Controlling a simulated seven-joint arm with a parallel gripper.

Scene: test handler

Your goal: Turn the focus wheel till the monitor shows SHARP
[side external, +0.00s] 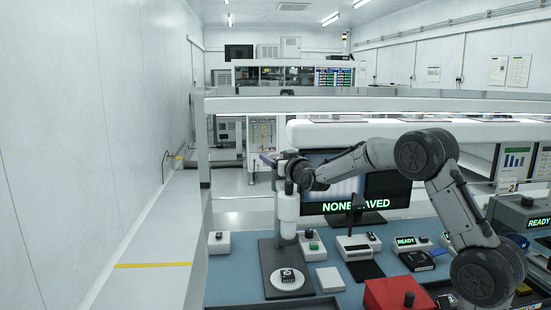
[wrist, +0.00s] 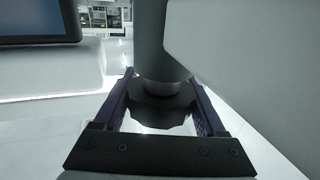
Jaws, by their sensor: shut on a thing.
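The focus wheel (wrist: 160,112) is a dark, scalloped disc in the wrist view, under a grey cylinder. My gripper (wrist: 160,88) is shut on it, one purple-blue finger along each side. In the side view my gripper (side external: 269,160) is at the top of the white microscope-like stand (side external: 289,207); the wheel cannot be made out there. The monitor (side external: 386,187) behind my arm shows blurred grey vertical bands and green text reading "NONE SAVED", with one letter covered by a dark post. I cannot see the word SHARP.
Several small devices stand on the blue bench mat (side external: 335,283), with a red box (side external: 398,294) at front.

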